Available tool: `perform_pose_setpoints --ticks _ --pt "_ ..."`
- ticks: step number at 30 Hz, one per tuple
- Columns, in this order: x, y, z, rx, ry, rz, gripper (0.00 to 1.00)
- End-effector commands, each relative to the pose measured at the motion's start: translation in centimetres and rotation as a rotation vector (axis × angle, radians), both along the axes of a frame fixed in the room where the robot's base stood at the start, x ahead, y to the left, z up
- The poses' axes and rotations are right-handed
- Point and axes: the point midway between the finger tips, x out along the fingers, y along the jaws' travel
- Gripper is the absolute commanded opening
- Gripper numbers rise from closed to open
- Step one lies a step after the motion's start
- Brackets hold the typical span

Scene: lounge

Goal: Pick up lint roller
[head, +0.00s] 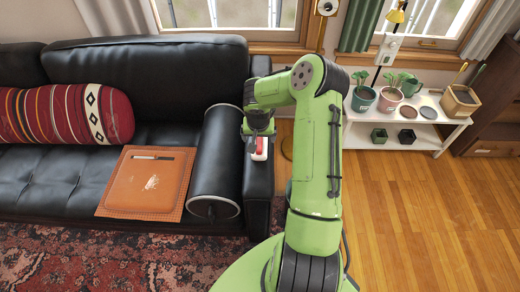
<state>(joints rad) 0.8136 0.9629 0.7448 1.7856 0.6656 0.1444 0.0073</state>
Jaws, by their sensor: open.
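A small white and red object (259,152), which looks like the lint roller, is at the black sofa's right armrest (258,185). My gripper (257,134) points down right over it, with the jaws open around or just above its far end. The gripper's dark fingers hide part of the object. I cannot tell whether the fingers touch it.
A black cylindrical bolster (214,160) lies just left of the armrest. An orange board (140,190) with a slim black-and-white item (153,157) lies on the seat, near a striped red cushion (65,113). A white plant shelf (425,138) stands right of my arm.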

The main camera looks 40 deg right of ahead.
Motion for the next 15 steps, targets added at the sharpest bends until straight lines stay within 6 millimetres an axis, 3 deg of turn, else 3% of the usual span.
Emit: perform_pose_setpoints --ticks 1,5,10,15 --pt "0.2 -0.1 -1.2 0.002 0.001 -0.001 0.92" --pt "0.6 -0.4 -2.4 0.001 -0.001 0.0 0.92" --pt "1.2 -1.1 -5.6 0.003 0.001 -0.002 0.92" --pt "1.7 -1.5 -7.0 -0.001 -0.001 0.0 0.92"
